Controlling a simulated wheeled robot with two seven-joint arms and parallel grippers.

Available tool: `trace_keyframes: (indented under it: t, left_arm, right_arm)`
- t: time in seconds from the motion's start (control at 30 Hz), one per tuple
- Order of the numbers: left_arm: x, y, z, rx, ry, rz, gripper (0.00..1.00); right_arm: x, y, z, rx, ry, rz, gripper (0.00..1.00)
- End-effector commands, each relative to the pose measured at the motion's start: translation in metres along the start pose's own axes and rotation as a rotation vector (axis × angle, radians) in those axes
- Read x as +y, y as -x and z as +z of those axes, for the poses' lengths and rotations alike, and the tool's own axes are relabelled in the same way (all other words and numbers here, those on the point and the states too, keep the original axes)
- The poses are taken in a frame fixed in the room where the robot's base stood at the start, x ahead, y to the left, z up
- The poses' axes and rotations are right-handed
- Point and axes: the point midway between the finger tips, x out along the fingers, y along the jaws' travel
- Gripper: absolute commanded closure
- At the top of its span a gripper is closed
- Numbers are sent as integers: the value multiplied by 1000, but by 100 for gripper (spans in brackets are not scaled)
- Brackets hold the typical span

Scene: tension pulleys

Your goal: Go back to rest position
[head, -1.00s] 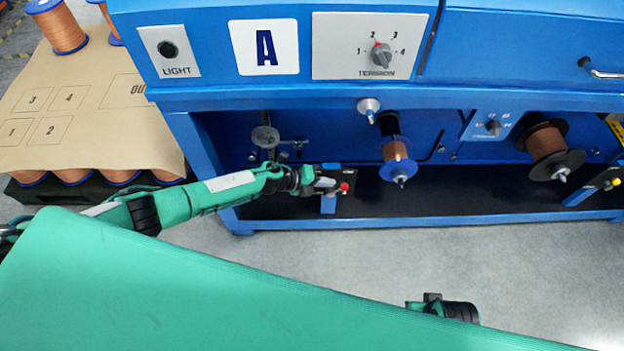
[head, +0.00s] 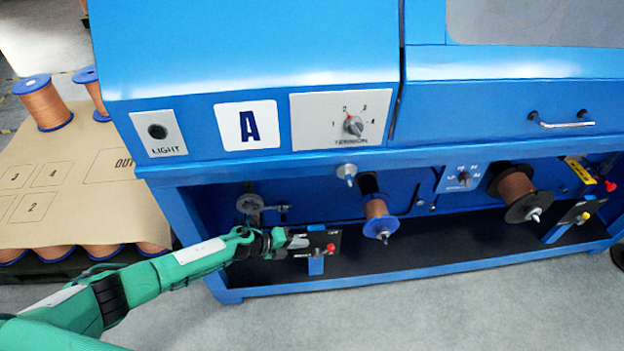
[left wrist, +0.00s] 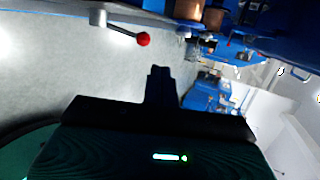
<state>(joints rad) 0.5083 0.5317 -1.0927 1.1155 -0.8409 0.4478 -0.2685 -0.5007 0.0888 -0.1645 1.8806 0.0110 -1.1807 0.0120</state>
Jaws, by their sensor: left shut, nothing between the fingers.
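My left gripper (head: 302,242) is in the head view, at the end of the green arm that comes in from the lower left. It is in front of the lower bay of the blue machine (head: 190,75), by a black plate with a red knob (head: 331,247). In the left wrist view its fingers (left wrist: 160,85) are together with nothing between them. A red ball on a grey lever (left wrist: 143,39) shows above and left of the fingers, apart from them. My right gripper is in neither current view.
The machine has a tension dial (head: 353,126) and a letter A sign. A copper spool (head: 376,210) and a dark spool (head: 517,194) hang in its bay. A cardboard-topped pallet with copper spools (head: 42,102) stands at left. The grey floor in front is clear.

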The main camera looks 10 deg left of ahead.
Motion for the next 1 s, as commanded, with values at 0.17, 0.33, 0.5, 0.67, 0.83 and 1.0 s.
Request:
trace_keyframes:
  t: [0.17, 0.33, 0.5, 0.67, 0.83, 1.0]
  left_arm:
    - [-1, -1, -2, -5, 8, -5, 100]
    - [-16, -16, -18, -104, 152, -71, 100]
    - [-30, -23, -39, -326, 502, -161, 100]
    - [-14, -6, -58, -542, 886, -178, 100]
    - [26, 31, -91, -760, 1307, -119, 100]
    - [70, 76, -143, -941, 1684, 0, 100]
  right_arm:
    - [0, 0, 1, -2, 1, 0, 64]
    - [0, 0, 1, -2, 1, 0, 64]
    - [0, 0, 1, -1, 0, 0, 64]
    - [0, 0, 0, -1, 0, 0, 64]
    - [0, 0, 0, -1, 0, 0, 64]
    - [0, 0, 0, -1, 0, 0, 64]
